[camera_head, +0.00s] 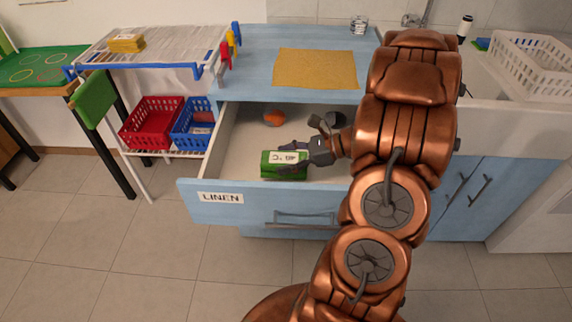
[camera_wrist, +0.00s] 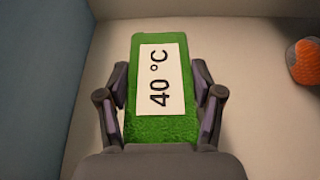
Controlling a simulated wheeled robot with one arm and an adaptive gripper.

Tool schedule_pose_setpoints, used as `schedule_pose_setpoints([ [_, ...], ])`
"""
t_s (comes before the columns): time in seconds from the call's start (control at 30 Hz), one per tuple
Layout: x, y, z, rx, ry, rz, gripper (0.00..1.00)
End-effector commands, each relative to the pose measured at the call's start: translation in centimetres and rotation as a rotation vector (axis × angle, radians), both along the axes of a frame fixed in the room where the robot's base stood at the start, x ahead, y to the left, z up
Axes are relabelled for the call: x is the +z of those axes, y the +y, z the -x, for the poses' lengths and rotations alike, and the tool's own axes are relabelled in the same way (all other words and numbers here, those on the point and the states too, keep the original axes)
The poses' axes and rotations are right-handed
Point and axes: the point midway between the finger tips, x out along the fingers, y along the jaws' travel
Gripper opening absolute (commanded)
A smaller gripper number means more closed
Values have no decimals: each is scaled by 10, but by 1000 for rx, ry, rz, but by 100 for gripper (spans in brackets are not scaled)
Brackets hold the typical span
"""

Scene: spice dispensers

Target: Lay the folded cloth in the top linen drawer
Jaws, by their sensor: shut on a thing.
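The top linen drawer (camera_head: 190,193) is pulled open, with a "LINEN" label on its blue front. The folded cloth (camera_head: 269,168) is green with a white "40 °C" label. It is inside the drawer's outline, near the front left; I cannot tell whether it touches the drawer floor. My gripper (camera_head: 300,157) is shut on the cloth from its right side in the head view. In the wrist view the cloth (camera_wrist: 145,128) sits between both fingers of my gripper (camera_wrist: 163,115), label facing up.
A yellow cloth (camera_head: 316,69) lies on the blue counter (camera_head: 258,45). A red basket (camera_head: 152,122), a blue basket (camera_head: 193,124) and a drying rack (camera_head: 163,45) stand left.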

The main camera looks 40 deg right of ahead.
Motion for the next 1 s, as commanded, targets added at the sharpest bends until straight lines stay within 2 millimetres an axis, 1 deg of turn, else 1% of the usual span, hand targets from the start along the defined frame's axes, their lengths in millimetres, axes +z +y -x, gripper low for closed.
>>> schedule_pose_setpoints([
  [0.03, -8, 0, 0, 0, 3, -6, 28],
  [0.1, -16, 0, 0, 0, 2, -6, 28],
  [0.2, -22, 0, 0, 0, 0, -4, 28],
  [0.6, -26, 0, 0, 0, 0, -4, 28],
  [0.63, -26, 0, 0, 0, 0, -4, 68],
  [0.8, -25, 0, 0, 0, 0, -3, 86],
  [0.87, -25, 0, 0, 0, 0, -3, 91],
  [1.0, -25, 0, 0, 0, 0, -3, 91],
])
